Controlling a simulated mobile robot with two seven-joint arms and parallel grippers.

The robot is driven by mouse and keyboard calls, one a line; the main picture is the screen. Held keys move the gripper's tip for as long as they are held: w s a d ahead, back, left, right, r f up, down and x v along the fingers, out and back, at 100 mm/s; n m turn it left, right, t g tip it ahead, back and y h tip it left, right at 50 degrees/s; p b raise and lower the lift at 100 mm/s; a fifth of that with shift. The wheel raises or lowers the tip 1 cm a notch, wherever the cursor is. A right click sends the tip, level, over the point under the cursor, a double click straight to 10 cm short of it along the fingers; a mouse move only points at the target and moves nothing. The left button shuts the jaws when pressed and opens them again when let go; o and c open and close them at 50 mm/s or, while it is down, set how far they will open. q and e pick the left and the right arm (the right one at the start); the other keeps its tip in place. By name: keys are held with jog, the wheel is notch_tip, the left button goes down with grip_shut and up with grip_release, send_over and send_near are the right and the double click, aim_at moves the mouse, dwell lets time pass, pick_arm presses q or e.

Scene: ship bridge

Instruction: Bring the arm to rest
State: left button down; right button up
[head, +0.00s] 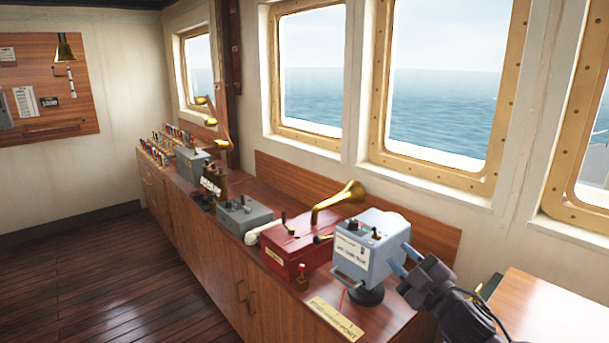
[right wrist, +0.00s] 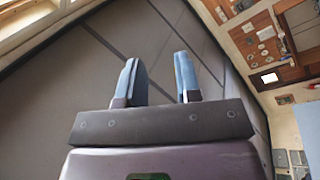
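My right gripper (head: 398,259) comes in from the lower right of the head view. It is beside the right side of a light blue box device (head: 352,255) on the wooden counter (head: 205,232). From this angle I cannot tell whether the fingertips touch the box. In the right wrist view the two blue fingers (right wrist: 160,75) stand apart with nothing between them. My left gripper is not in view.
On the counter, left of the blue box, stand a red box (head: 290,246) with a brass horn (head: 340,199) and a grey box (head: 243,214). A yellow label (head: 335,318) lies at the front edge. Windows line the wall behind. The floor (head: 90,275) at left is clear.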

jog(key=s+d+f+m+g+h, duration=0.2)
jog(key=s+f+m+h, duration=0.1)
jog(key=s+f, duration=0.7)
jog(key=s+d+f+m+g+h, duration=0.2)
jog(key=s+f+m, duration=0.4)
jog(key=s+f, duration=0.3)
jog(key=s+d+f+m+g+h, duration=0.2)
jog(key=s+d+f+m+h, duration=0.1)
jog(key=s+f, duration=0.7)
jog(key=shift+s+d+f+m+g+h, duration=0.35)
jog(key=shift+f+m+h, duration=0.25)
jog(key=shift+f+m, duration=0.45)
jog(key=shift+r, duration=0.2)
